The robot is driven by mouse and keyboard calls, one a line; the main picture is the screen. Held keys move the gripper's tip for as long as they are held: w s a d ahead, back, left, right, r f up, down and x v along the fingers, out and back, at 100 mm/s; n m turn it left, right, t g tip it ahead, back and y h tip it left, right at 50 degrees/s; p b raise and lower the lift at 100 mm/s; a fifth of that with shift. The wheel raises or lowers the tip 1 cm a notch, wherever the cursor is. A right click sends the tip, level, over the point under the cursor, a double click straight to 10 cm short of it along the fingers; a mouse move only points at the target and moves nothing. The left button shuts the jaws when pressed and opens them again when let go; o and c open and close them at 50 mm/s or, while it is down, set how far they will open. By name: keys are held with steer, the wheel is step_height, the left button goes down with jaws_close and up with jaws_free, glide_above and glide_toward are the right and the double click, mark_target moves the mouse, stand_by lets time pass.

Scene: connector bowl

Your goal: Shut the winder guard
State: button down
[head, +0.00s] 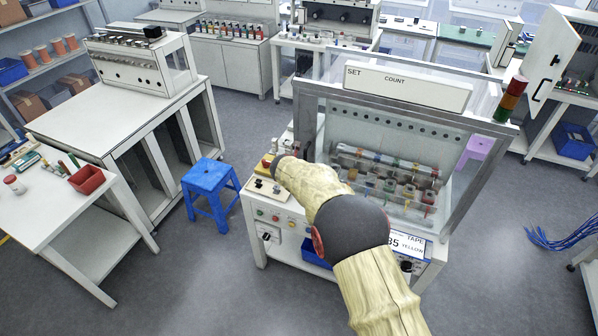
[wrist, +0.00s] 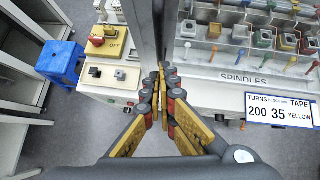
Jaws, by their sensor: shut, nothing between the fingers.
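The winder (head: 340,228) stands in the middle of the head view, with rows of spindles (head: 385,180) inside. Its guard is a clear panel in a grey frame (head: 475,185), under a white SET / COUNT sign (head: 408,87). I cannot tell exactly how far open the guard stands. In the wrist view, my gripper (wrist: 161,72) is shut and empty at the winder's front left. A grey upright bar (wrist: 146,30) rises just beyond the fingertips; I cannot tell if they touch. The spindles (wrist: 245,40) lie right of the fingers. My arm hides the gripper in the head view.
A yellow panel with a red knob (wrist: 97,41) and a small switch box (wrist: 112,76) lie left of my fingers. A blue stool (head: 210,188) stands left of the winder. A signal tower (head: 511,98) stands at the guard's right.

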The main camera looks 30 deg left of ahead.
steer(key=v, duration=0.8)
steer(key=shift+s+d+b, duration=0.15)
steer(key=shift+b, duration=0.2)
steer(key=shift+f, duration=0.1)
